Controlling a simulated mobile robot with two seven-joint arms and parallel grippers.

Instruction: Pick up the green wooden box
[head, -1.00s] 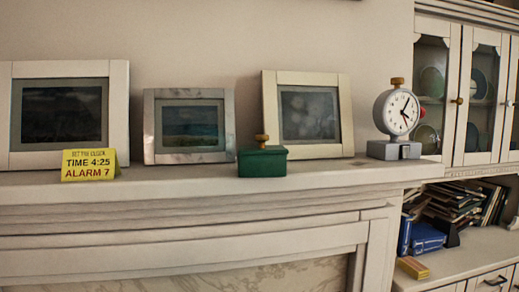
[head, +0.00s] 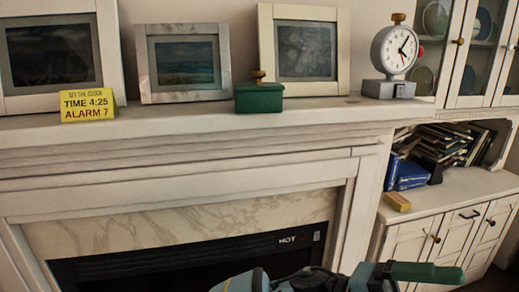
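The green wooden box (head: 259,97) sits upright on the white mantel shelf, near its front edge. It has a lid with a brown knob on top. It stands in front of the gap between the middle picture frame and the right picture frame. Nothing touches it from the front.
The mantel (head: 180,122) also holds a yellow sign (head: 87,105), picture frames (head: 183,62) and a white clock (head: 397,52). Below is a dark fireplace (head: 190,262). A cabinet (head: 450,220) stands right.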

